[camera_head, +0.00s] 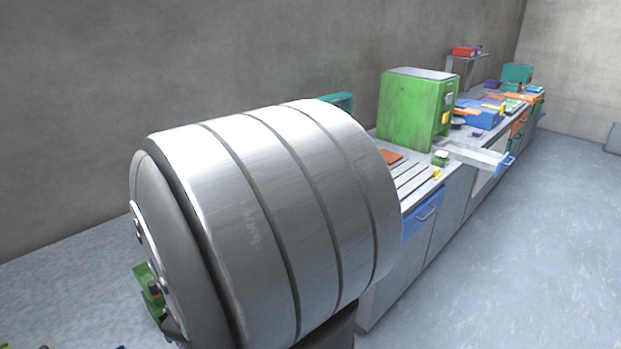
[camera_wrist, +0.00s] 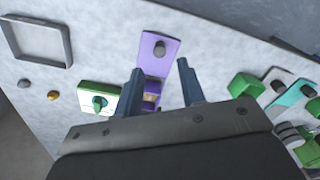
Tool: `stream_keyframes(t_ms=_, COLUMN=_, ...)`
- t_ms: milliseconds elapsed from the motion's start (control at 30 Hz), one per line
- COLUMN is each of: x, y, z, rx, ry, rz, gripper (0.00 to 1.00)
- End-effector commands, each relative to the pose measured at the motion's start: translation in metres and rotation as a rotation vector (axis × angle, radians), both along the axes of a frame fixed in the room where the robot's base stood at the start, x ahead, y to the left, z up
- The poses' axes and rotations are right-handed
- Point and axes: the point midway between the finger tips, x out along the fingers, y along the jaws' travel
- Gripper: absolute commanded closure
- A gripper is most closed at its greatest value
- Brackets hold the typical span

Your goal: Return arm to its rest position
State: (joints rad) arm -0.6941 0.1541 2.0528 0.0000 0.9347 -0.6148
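My gripper (camera_wrist: 160,66) shows in the wrist view with its two blue-grey fingers apart and nothing held between them. Beyond the fingers is a pale work surface (camera_wrist: 95,40), seen at a slant. A purple plate with a dark round knob (camera_wrist: 158,48) lies on it, in line with the gap between the fingers. I cannot tell how far the fingertips are from it. My gripper does not show in the head view, so its place over the benches cannot be told from there.
A large grey banded drum (camera_head: 290,200) fills the head view's left and centre, hiding what is behind. A green cabinet (camera_head: 408,108) stands on the bench beyond. A square grey frame (camera_wrist: 37,40) and green parts (camera_wrist: 245,84) flank the gripper. The floor (camera_head: 530,250) at right is clear.

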Motion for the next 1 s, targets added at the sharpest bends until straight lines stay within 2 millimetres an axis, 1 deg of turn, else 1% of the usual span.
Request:
stream_keyframes(t_ms=33, x=0.001, y=0.001, z=0.011, rx=0.004, ry=-0.005, rz=0.000, gripper=0.64)
stream_keyframes(t_ms=100, x=-0.001, y=-0.001, z=-0.007, rx=-0.004, ry=0.005, rz=0.000, gripper=0.64)
stream_keyframes(t_ms=200, x=-0.001, y=-0.001, z=-0.025, rx=-0.004, ry=0.004, rz=0.000, gripper=0.64)
stream_keyframes(t_ms=500, x=-0.001, y=-0.001, z=-0.070, rx=-0.003, ry=0.004, rz=0.000, gripper=0.64)
stream_keyframes(t_ms=600, x=0.013, y=0.013, z=-0.068, rx=0.000, ry=0.000, rz=0.001, gripper=0.64)
stream_keyframes(t_ms=700, x=0.022, y=0.022, z=-0.068, rx=0.000, ry=0.000, rz=0.001, gripper=0.64)
stream_keyframes(t_ms=833, x=0.029, y=0.029, z=-0.068, rx=0.000, ry=0.000, rz=0.001, gripper=0.64)
stream_keyframes(t_ms=1000, x=0.032, y=0.032, z=-0.067, rx=-0.001, ry=0.000, rz=0.000, gripper=0.64)
